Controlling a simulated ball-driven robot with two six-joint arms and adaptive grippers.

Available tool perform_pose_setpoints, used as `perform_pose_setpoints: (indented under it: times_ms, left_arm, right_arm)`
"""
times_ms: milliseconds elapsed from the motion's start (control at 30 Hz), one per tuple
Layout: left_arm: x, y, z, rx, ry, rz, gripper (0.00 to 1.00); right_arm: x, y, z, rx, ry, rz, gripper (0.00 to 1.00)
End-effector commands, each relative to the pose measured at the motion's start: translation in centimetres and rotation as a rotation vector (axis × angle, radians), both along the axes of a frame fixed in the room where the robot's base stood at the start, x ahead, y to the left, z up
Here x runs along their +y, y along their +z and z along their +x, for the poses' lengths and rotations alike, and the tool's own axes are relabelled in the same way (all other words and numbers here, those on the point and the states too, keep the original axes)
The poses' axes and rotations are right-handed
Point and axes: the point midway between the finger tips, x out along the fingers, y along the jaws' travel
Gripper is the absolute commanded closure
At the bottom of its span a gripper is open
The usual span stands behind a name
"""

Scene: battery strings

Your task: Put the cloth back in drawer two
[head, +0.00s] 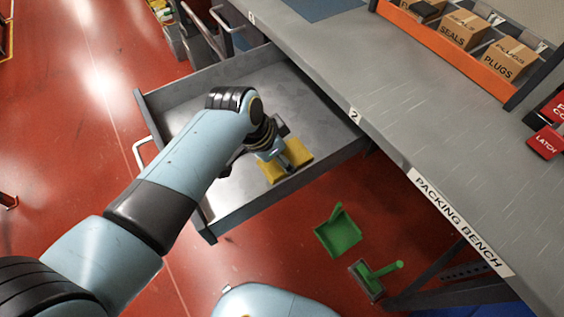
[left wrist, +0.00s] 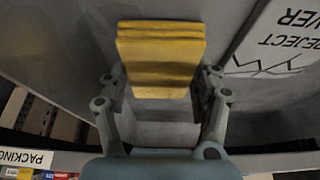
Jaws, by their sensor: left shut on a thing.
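The yellow folded cloth (head: 298,153) is inside the open drawer two (head: 190,92), near its right end in the head view. My left gripper (head: 283,160) reaches down into the drawer and is shut on the cloth. In the left wrist view the cloth (left wrist: 160,50) sits between the two fingers of my left gripper (left wrist: 160,92). I cannot tell whether the cloth touches the drawer floor. The rest of the drawer floor that shows is bare. My right gripper is not in view.
The packing bench (head: 400,120) stands to the right, with an orange rack (head: 440,42) of labelled boxes on it. A green dustpan (head: 338,232) and a green-handled brush (head: 375,277) lie on the red floor below the drawer.

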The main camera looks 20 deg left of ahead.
Motion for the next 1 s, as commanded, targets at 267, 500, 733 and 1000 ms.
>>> perform_pose_setpoints:
  times_ms: [267,500,733,1000]
  left_arm:
    - [0.0,-0.2,0.1,-0.002,0.0,-0.001,0.65]
    - [0.0,-0.5,0.0,-0.001,0.0,0.0,0.25]
    - [0.0,-0.5,0.0,-0.001,0.0,0.0,0.25]
    - [0.8,2.9,-0.9,-0.003,0.001,0.0,0.25]
  right_arm:
    - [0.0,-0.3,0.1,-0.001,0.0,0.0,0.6]
    - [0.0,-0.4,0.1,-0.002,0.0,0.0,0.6]
    - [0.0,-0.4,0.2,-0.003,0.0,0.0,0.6]
    - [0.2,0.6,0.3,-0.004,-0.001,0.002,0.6]
